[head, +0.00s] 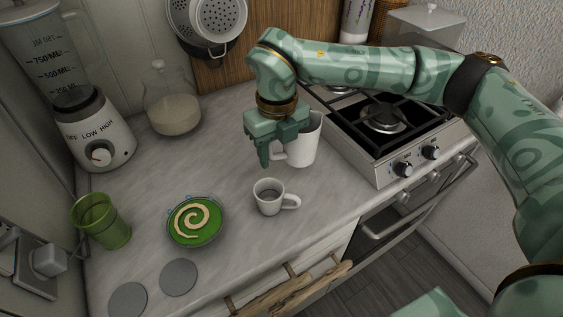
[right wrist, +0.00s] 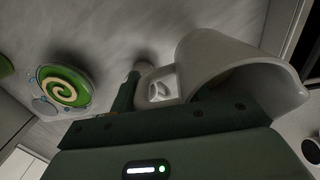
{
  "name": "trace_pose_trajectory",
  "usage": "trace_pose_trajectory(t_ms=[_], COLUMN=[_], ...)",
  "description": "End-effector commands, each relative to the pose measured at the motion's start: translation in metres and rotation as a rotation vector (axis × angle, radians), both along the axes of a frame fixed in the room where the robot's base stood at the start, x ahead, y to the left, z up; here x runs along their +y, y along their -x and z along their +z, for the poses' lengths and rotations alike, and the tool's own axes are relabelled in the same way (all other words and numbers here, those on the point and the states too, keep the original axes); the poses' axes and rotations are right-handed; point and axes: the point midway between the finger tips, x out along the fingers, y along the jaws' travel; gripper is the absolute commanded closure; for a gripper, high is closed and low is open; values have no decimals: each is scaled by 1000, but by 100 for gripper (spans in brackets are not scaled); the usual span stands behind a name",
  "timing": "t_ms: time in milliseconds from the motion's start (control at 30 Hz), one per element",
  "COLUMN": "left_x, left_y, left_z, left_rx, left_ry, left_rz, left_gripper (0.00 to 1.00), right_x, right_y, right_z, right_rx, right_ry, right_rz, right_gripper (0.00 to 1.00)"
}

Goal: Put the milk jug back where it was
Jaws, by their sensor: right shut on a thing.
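The white milk jug (head: 305,146) is at the back right of the counter, beside the stove. It looks upright in the head view; I cannot tell whether its base touches the counter. My right gripper (head: 277,153) comes down at its left side and is shut on its handle, partly covering the jug. In the right wrist view the jug (right wrist: 218,62) fills the upper right, with its handle (right wrist: 143,88) by the finger. My left gripper is not in view.
A white mug (head: 268,197) stands just in front of the jug. A green bowl with a spiral (head: 195,221), a green cup (head: 101,221), grey coasters (head: 178,277), a glass jar (head: 172,100) and a blender (head: 97,135) stand left. The stove (head: 385,125) is right.

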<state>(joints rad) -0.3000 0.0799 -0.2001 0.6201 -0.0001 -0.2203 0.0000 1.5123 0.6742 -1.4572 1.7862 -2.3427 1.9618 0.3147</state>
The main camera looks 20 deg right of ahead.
Motion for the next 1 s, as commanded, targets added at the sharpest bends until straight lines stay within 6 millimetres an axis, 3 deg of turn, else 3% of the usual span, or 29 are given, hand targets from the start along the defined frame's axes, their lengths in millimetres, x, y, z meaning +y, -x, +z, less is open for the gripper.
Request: trace_pose_trajectory(t_ms=[100, 367, 567, 933, 967, 1000], left_x=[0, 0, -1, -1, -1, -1], left_y=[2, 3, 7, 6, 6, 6], left_z=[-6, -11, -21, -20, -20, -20], left_rx=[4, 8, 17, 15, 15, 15], left_ry=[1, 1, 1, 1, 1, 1], left_rz=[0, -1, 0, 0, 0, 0], left_gripper=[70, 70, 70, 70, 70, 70], right_x=[-9, -17, -19, -19, -19, -19], right_y=[-11, -21, -22, -22, -22, -22], right_z=[-17, -32, -64, -66, -67, -67], right_rx=[-2, -3, 1, -3, -3, -3], right_ry=[-1, -1, -1, 0, 0, 0], right_rz=[-2, -2, 0, 0, 0, 0], right_gripper=[94, 94, 94, 94, 48, 37])
